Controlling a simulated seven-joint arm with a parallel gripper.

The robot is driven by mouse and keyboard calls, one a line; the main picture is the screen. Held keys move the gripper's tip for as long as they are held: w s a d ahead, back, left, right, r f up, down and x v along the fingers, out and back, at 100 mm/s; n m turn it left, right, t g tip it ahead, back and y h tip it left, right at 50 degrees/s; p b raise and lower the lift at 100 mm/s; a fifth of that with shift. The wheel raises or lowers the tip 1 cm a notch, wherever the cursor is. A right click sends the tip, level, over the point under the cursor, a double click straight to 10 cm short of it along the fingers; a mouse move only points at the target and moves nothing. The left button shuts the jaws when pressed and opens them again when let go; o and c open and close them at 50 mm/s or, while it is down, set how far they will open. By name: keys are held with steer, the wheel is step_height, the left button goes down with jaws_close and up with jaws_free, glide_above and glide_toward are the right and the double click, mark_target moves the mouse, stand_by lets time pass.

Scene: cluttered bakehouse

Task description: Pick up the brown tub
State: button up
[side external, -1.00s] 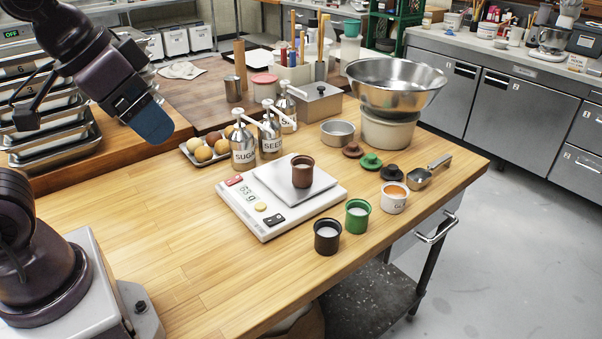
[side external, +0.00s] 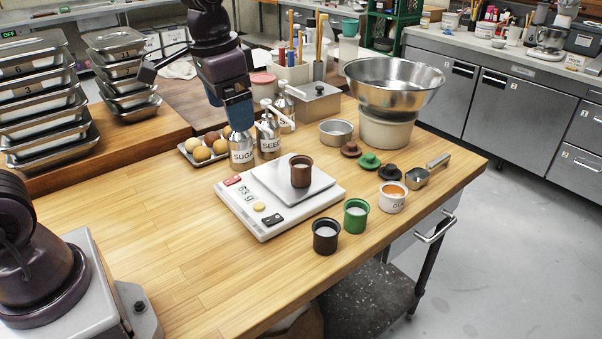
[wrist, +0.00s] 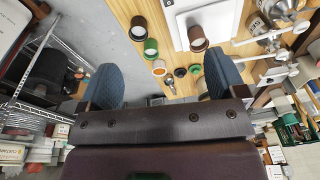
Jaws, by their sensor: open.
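The brown tub (side external: 300,171), open with pale contents, stands upright on the plate of the white scale (side external: 262,222), whose display seems to read 63 g. In the wrist view the brown tub (wrist: 198,40) is near the top, right of centre. My gripper (side external: 229,104) is above the table, up and left of the tub, over the shakers' end of the scale. In the wrist view my gripper (wrist: 164,82) has its two blue fingers wide apart with nothing between them touching either one.
A black tub (side external: 326,236), green tub (side external: 356,216) and white tub (side external: 393,197) stand right of the scale. Labelled shakers (side external: 242,148) stand behind it, near my gripper. A metal bowl (side external: 394,84) is at the back. The table's front left is clear.

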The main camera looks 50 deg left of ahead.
steer(key=w+a+f+m+g, duration=0.1)
steer(key=w+a+f+m, duration=0.25)
steer(key=w+f, duration=0.45)
steer(key=m, duration=1.3)
glide_above(301, 161)
steer(key=s+d, duration=0.1)
steer(key=d, duration=0.1)
step_height(301, 161, down, 3)
steer(key=shift+g, duration=0.3)
steer(key=f, duration=1.2)
steer(key=shift+s, duration=0.25)
steer(key=shift+r, duration=0.1)
steer(key=c, duration=1.1)
steer(key=shift+r, duration=0.1)
